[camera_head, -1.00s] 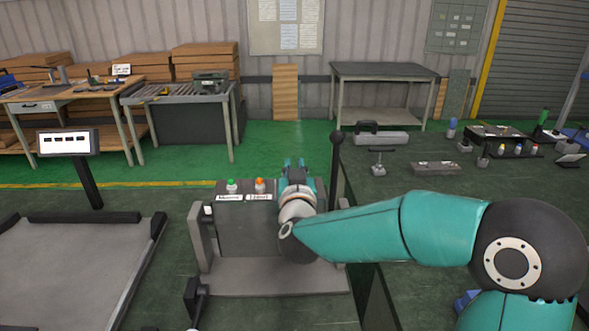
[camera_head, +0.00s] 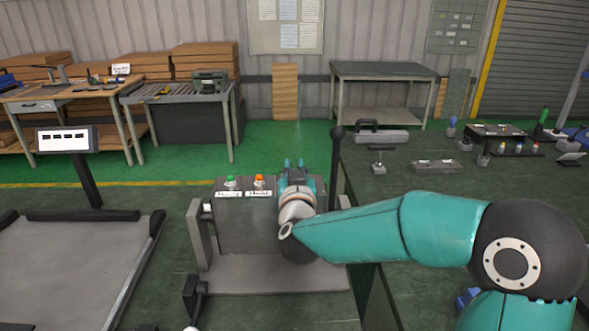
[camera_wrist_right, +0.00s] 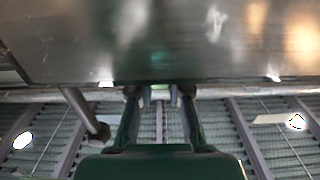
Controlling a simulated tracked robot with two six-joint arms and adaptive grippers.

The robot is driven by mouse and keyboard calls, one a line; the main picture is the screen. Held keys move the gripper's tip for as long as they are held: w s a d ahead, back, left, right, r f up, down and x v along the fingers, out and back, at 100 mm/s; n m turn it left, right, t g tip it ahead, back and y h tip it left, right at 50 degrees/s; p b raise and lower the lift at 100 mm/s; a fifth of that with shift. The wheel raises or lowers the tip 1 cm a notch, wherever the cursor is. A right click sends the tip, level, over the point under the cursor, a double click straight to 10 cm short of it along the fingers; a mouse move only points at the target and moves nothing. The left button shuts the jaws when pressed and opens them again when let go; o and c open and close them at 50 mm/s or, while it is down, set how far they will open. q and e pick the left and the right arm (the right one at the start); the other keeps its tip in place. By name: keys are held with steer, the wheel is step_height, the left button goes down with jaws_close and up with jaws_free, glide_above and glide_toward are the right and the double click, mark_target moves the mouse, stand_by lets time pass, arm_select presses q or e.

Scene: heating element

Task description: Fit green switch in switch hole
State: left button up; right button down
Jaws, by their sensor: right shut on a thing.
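A grey metal box (camera_head: 240,225) stands on a plate in front of me. A green-topped switch (camera_head: 231,182) and an orange-topped one (camera_head: 259,181) stand on its top, each behind a white label. I cannot tell whether this green one is the task's switch. My right gripper (camera_head: 294,163) is at the right end of the box top, its fingers pointing away from me. In the right wrist view, its fingertips (camera_wrist_right: 160,94) are closed around a small pale thing, too unclear to name. Any hole there is hidden by my wrist. My left gripper is not in view.
A black-knobbed lever (camera_head: 337,160) stands just right of the box. A dark table (camera_head: 400,180) with several small parts lies to the right. A platform with a display (camera_head: 68,140) is on the left. Green floor behind the box is clear.

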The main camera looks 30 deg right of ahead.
steer(key=shift+f+b, duration=0.9)
steer(key=shift+f, duration=0.25)
steer(key=c, duration=1)
jaws_free()
steer(key=shift+c, duration=0.2)
steer(key=shift+a, duration=0.1)
steer(key=v, duration=1.2)
